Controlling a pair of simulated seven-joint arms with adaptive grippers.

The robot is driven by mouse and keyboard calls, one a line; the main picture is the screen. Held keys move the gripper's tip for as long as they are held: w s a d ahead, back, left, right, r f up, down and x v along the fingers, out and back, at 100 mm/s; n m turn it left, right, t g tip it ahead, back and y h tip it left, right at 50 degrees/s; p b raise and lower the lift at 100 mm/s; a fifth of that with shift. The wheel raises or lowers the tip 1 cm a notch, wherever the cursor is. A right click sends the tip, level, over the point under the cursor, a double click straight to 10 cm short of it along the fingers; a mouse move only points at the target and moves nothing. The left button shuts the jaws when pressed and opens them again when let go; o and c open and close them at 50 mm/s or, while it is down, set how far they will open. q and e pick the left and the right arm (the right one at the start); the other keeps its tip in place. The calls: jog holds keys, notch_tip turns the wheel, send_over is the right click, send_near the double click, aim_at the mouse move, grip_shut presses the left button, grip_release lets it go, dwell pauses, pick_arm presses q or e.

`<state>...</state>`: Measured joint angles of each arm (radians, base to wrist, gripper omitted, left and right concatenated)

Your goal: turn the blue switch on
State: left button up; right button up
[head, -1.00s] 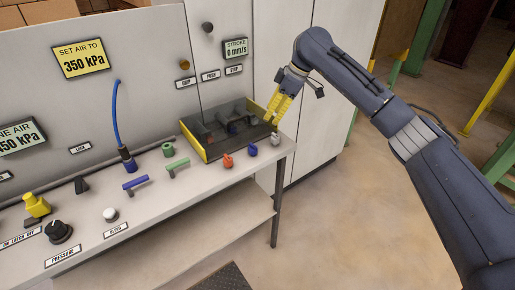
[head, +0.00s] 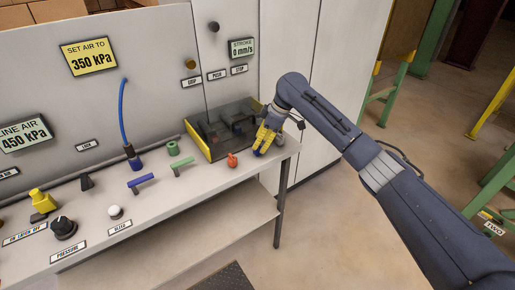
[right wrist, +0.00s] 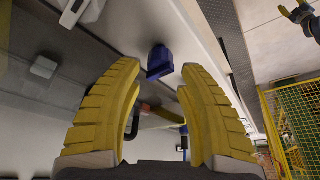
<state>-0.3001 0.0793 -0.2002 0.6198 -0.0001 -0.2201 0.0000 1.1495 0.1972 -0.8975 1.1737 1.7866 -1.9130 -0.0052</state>
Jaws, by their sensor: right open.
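The blue switch (right wrist: 160,60) is a small dark blue knob on the bench. In the right wrist view it stands just beyond and between the fingertips, with no clear contact. My right gripper (head: 262,146) is over the bench's right end with its yellow fingers pointing down. It is open, and the fingers (right wrist: 160,74) show apart with nothing held.
A red knob (head: 232,160) sits just left of the gripper. Behind stands a dark box with a yellow side (head: 199,143). Blue (head: 141,181) and green (head: 181,165) handles and a white button (head: 115,212) lie further left. Open floor (head: 340,225) is right of the bench.

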jog(key=shift+x, duration=1.75)
grip_shut()
